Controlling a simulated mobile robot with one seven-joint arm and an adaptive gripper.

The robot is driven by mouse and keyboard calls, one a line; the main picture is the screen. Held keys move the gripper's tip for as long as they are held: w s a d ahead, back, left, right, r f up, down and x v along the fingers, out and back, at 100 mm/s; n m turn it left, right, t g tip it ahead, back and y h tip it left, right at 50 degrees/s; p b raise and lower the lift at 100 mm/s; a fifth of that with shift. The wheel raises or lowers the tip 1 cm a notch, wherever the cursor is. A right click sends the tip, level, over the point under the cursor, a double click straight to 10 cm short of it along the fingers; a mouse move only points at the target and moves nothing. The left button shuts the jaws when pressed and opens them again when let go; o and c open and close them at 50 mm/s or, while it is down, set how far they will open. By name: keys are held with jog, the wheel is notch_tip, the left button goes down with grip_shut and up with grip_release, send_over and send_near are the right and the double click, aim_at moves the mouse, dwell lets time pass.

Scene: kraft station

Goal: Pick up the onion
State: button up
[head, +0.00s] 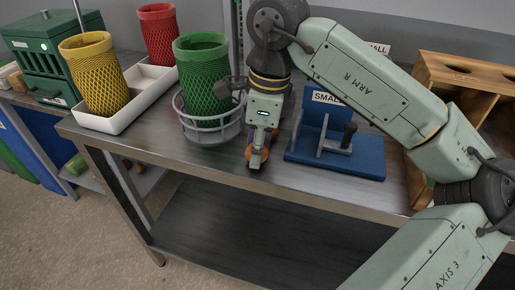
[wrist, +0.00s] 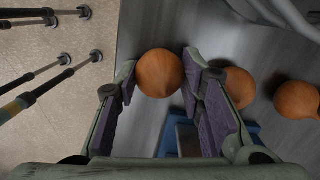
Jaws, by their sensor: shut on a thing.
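A round orange-brown onion (wrist: 160,73) is between the fingertips of my gripper (wrist: 157,82) in the wrist view, with a pad against each side. In the head view my gripper (head: 257,158) points down over the front part of the steel table. Only a sliver of the onion (head: 265,154) shows there behind the fingers. Two more onion-like round things lie to the right in the wrist view, one (wrist: 238,84) partly behind the right finger and one (wrist: 297,99) clear of it. I cannot tell whether the held onion touches the table.
A green mesh basket (head: 203,83) stands in a grey wire ring (head: 213,127) left of my gripper. A blue fixture (head: 340,158) labelled SMALL is close on the right. Yellow (head: 95,80) and red (head: 158,35) baskets are farther left. The table's front edge (head: 200,171) is near.

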jog(key=shift+r, duration=0.35)
notch_tip(320, 180, up, 2)
jog(key=shift+r+b, duration=0.15)
jog(key=shift+b, duration=0.35)
jog(key=s+a+r+b, duration=0.1)
jog(key=s+b, duration=0.2)
jog(key=s, duration=1.3)
jog(key=shift+a+r, duration=0.2)
jog(key=shift+r, duration=0.1)
